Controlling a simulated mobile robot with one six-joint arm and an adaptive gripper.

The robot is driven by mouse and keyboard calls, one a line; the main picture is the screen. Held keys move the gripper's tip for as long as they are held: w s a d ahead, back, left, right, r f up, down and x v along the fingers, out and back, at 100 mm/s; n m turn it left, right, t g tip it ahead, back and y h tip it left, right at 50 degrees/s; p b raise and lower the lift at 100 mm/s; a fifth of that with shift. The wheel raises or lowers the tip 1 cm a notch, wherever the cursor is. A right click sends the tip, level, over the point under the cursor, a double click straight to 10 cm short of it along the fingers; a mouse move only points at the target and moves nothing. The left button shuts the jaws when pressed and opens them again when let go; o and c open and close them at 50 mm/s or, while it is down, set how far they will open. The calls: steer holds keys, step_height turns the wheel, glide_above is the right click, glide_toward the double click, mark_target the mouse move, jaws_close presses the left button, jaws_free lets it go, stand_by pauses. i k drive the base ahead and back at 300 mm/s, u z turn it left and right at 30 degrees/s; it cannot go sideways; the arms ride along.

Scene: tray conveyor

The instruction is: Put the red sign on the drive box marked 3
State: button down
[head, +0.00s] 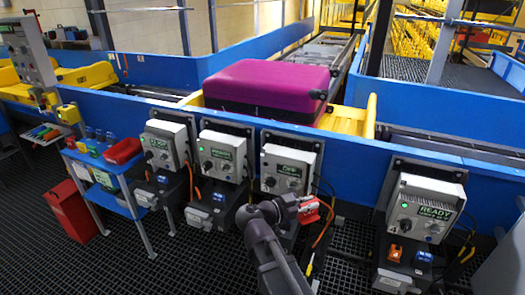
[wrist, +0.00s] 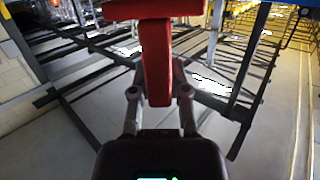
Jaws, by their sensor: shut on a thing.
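My gripper (head: 312,210) is in front of the drive boxes, below the third box from the left. It is shut on the red sign (head: 308,216), which shows only as a small red patch in the head view. In the wrist view the red sign (wrist: 158,70) stands upright between my two fingers (wrist: 158,100), with a wider red part across its top. Several grey drive boxes stand along the blue conveyor side: a left one (head: 168,134), a second (head: 226,147), a third (head: 295,158) and a far right one (head: 431,192).
A magenta suitcase (head: 265,85) lies on a yellow tray (head: 343,118) behind the boxes. A blue cart (head: 88,157) with small items and a red bin (head: 72,212) stand at left. Orange cables hang beside the boxes. The dark grated floor (head: 150,270) is open at front left.

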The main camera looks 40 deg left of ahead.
mark_target(288, 152)
steer(key=u, duration=0.45)
steer(key=k, duration=0.7)
steer(key=z, duration=0.1)
steer(key=i, duration=1.65)
steer(key=u, duration=0.25)
